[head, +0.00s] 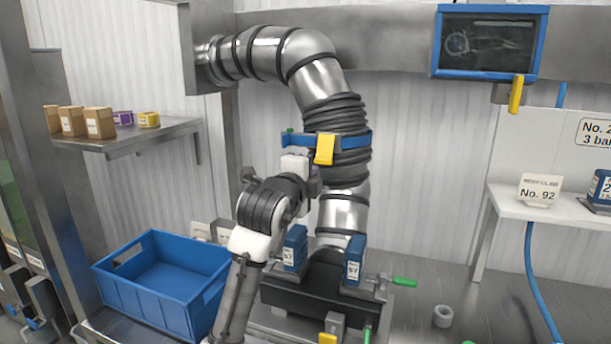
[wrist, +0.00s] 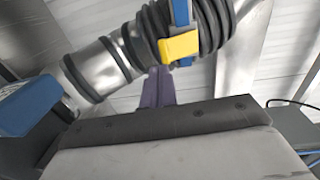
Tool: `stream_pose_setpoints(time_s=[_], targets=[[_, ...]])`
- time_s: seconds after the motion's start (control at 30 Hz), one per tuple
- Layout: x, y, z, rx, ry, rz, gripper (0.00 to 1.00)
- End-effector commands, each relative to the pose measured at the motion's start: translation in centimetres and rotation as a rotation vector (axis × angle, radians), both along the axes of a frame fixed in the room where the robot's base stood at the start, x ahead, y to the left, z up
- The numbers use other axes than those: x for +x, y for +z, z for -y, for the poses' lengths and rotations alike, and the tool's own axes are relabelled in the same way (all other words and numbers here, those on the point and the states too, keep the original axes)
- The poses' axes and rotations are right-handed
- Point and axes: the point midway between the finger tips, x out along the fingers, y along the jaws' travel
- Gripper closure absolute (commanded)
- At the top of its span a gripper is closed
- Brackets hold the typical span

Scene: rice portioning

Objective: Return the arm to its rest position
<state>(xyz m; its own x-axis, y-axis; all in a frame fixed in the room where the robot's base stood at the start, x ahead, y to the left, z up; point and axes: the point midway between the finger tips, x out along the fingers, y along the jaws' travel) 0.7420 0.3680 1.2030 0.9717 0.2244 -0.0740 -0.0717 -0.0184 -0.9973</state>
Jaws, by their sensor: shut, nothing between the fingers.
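My arm rises from the bottom of the head view, with its dark and white wrist in front of the big silver pipe (head: 325,85). In the wrist view my gripper (wrist: 160,73) shows as a narrow dark pair of fingers beyond the wide grey housing, shut with nothing between them. The fingertips point toward the pipe, near the yellow handle (wrist: 180,46) on its blue band. I cannot tell the exact gap to it. In the head view the fingers are mostly hidden by the wrist. The same yellow handle (head: 324,150) is just right of my wrist there.
An empty blue bin (head: 165,305) stands left of my arm. Two blue labelled blocks (head: 295,248) (head: 353,260) sit at the pipe's base, beside a green-handled clamp (head: 403,282). A shelf (head: 150,138) with small boxes is at left. A grey ring (head: 442,316) lies at right.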

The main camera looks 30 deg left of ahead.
Motion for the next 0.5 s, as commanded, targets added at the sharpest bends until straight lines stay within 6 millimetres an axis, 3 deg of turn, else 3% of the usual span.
stream_pose_setpoints(time_s=[0.03,0.2,0.5], targets=[[-1.7,-0.5,0.1,0.005,0.006,0.008,1.0],[-5.4,-0.3,1.0,0.004,0.006,0.007,1.0],[-8.8,-0.1,1.8,0.003,0.004,0.004,1.0]])
